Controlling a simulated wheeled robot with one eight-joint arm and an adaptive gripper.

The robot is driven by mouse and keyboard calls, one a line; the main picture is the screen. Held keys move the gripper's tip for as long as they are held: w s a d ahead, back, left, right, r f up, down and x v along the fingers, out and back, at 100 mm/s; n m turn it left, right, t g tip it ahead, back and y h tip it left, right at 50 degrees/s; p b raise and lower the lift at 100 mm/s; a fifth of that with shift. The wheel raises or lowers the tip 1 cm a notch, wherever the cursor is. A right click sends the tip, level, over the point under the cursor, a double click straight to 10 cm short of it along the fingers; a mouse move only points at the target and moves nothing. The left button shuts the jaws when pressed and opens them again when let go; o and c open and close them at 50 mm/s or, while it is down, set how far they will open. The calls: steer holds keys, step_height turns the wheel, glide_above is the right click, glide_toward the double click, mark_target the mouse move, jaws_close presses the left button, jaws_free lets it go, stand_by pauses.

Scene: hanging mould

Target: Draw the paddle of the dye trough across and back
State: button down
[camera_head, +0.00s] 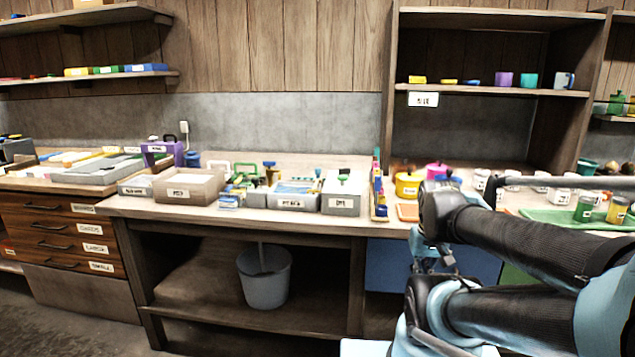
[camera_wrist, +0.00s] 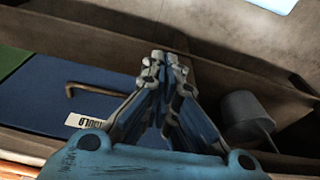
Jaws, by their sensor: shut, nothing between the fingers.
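My gripper (camera_wrist: 167,62) is shut and empty in the wrist view, its fingertips together. In the head view my folded arm covers the right side, and the fingers are hard to make out. I cannot surely identify the dye trough or its paddle. A grey box (camera_head: 341,204) with a small green piece on top stands on the bench left of my arm. Its label is too small to read surely. A grey labelled tray (camera_head: 294,203) with blue and yellow pieces stands beside it. My gripper touches none of these.
A blue front panel (camera_head: 391,272) sits under the bench; in the wrist view the blue panel (camera_wrist: 68,88) bears a label and a bent brown handle (camera_wrist: 95,90). A grey bucket (camera_head: 264,277) stands on the lower shelf. Cups and jars crowd the bench near my arm.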

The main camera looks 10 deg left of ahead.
steer(key=c, duration=2.1)
jaws_free()
steer(key=shift+c, duration=0.2)
steer(key=o, duration=0.7)
steer(key=shift+a+r, duration=0.2)
steer(key=shift+r, duration=0.9)
steer(key=shift+o, duration=0.2)
step_height(320, 180, up, 30)
steer(key=n+t+y, duration=0.1)
steer(key=n+y, duration=0.2)
steer(key=n, duration=0.5)
glide_above(319, 169)
steer(key=s+d, duration=0.4)
steer(key=x, duration=1.6)
steer(key=shift+f, duration=0.45)
steer(key=shift+c, duration=0.4)
jaws_close()
